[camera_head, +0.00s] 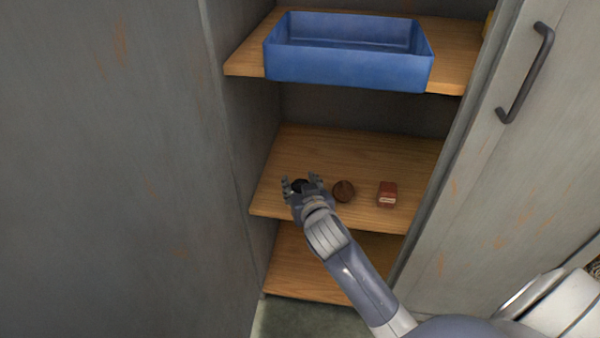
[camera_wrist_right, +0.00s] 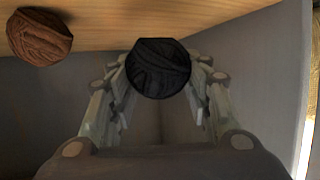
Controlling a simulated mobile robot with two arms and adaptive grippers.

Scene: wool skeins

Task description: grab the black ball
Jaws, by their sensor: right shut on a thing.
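The black ball (camera_wrist_right: 158,68) is a dark wool skein. In the right wrist view it sits between the fingertips of my right gripper (camera_wrist_right: 158,82), with a finger on each side. In the head view my right gripper (camera_head: 302,184) is at the left part of the middle shelf, shut on the black ball (camera_head: 299,185), which is mostly hidden by the fingers. I cannot tell whether the ball still touches the shelf. My left gripper is not in view.
A brown ball (camera_head: 344,190) lies just right of the gripper on the middle shelf (camera_head: 350,150); it also shows in the wrist view (camera_wrist_right: 39,37). A small red box (camera_head: 388,194) stands further right. A blue bin (camera_head: 348,72) is on the upper shelf. Cabinet walls close both sides.

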